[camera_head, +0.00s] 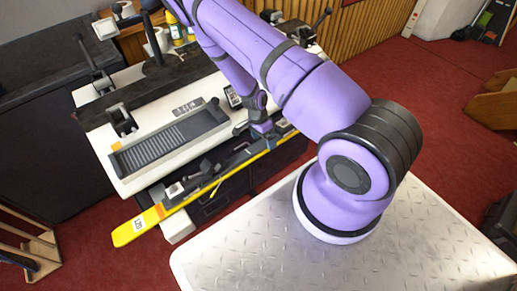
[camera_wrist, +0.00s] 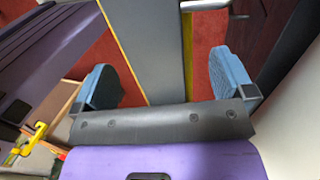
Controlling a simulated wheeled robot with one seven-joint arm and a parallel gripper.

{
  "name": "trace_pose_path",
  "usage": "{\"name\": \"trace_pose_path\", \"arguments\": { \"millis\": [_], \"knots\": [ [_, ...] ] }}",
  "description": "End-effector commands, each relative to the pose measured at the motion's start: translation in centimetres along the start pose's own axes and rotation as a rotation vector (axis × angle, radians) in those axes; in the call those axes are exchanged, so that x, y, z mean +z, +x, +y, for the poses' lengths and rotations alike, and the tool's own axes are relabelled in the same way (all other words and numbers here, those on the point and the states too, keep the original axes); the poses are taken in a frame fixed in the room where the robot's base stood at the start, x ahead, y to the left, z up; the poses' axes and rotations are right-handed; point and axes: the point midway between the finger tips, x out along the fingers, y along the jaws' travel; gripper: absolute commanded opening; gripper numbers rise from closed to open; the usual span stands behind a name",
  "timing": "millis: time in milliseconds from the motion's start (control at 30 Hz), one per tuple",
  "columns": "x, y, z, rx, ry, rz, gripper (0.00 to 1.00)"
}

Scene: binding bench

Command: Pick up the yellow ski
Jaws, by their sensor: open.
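The yellow ski (camera_head: 140,224) lies long and slanting along the front of the bench in the head view, its yellow end at lower left and dark bindings (camera_head: 196,181) on its middle. My gripper (camera_head: 268,137) is at the ski's upper right part, where the arm partly hides it. In the wrist view my gripper (camera_wrist: 163,65) is open, with a blue-grey finger on each side of a grey strip with yellow edges, which looks like the ski (camera_wrist: 146,45). Gaps show between the fingers and the strip; I see no contact.
The white bench (camera_head: 122,172) carries a grey ribbed tray (camera_head: 168,139), clamps (camera_head: 121,119) and a small dark device (camera_head: 233,97). Bottles (camera_head: 176,33) stand at the back. A wooden rack (camera_head: 38,247) stands at lower left.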

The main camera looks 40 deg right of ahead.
Motion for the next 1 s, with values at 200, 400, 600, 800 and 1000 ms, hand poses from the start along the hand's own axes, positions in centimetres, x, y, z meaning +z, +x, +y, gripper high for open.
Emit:
{"name": "trace_pose_path", "arguments": {
  "millis": [200, 400, 600, 800, 1000],
  "knots": [
    [-0.8, 3.1, 0.2, 0.002, 0.0, 0.0, 1.0],
    [-0.7, 4.4, 0.2, 0.001, -0.001, 0.0, 1.0],
    [-0.7, 4.5, 0.2, 0.0, -0.001, 0.0, 1.0],
    [-0.7, 4.4, 0.2, 0.0, -0.001, 0.0, 0.56],
    [-0.7, 4.4, 0.1, 0.0, -0.001, 0.0, 0.41]
  ]
}}
